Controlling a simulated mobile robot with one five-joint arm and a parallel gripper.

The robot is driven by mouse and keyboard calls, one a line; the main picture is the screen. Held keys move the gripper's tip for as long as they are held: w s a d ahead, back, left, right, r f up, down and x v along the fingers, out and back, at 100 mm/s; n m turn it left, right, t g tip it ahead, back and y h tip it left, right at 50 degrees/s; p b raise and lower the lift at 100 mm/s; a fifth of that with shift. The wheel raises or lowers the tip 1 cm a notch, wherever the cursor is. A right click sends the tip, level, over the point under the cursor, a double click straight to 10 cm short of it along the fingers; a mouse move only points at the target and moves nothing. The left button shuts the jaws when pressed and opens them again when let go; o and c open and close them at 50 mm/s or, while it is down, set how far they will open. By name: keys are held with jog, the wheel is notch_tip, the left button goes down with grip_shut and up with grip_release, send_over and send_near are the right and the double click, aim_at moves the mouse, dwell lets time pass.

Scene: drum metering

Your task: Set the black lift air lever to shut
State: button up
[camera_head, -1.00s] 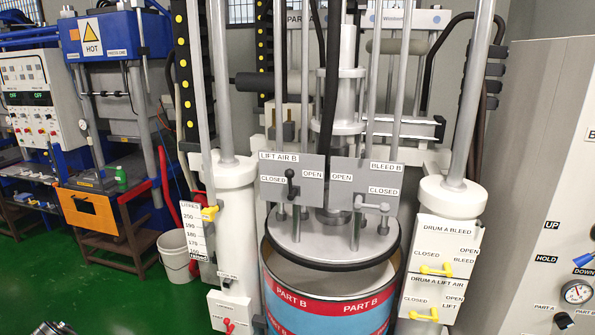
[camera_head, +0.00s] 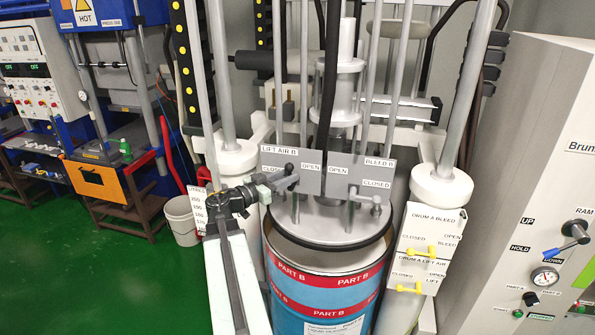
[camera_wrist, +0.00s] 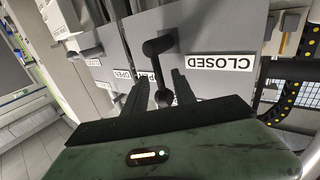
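The black lift air lever (camera_wrist: 158,62) is on the grey LIFT AIR B panel (camera_head: 311,181), which carries CLOSED and OPEN labels. In the upside-down wrist view, CLOSED is at the right and OPEN at the left. The lever runs nearly straight along the picture's vertical, its round end between my fingers. My gripper (camera_wrist: 159,82) is open, with one finger on each side of the lever. Contact with the lever cannot be told. In the head view, my gripper (camera_head: 284,180) reaches the panel from the lower left and hides most of the lever.
The grey BLEED B panel (camera_head: 345,178) is close at the right, with a grey lever (camera_head: 364,200) below it. The Part B drum (camera_head: 322,290) stands underneath. Hoses and rods rise behind the panels. Yellow levers (camera_head: 418,252) sit on the right column.

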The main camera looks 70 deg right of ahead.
jog(key=x, duration=0.4)
jog(key=shift+s+d, duration=0.15)
jog(key=shift+d, duration=0.15)
jog(key=shift+c, duration=0.3)
grip_shut()
dwell(0.9)
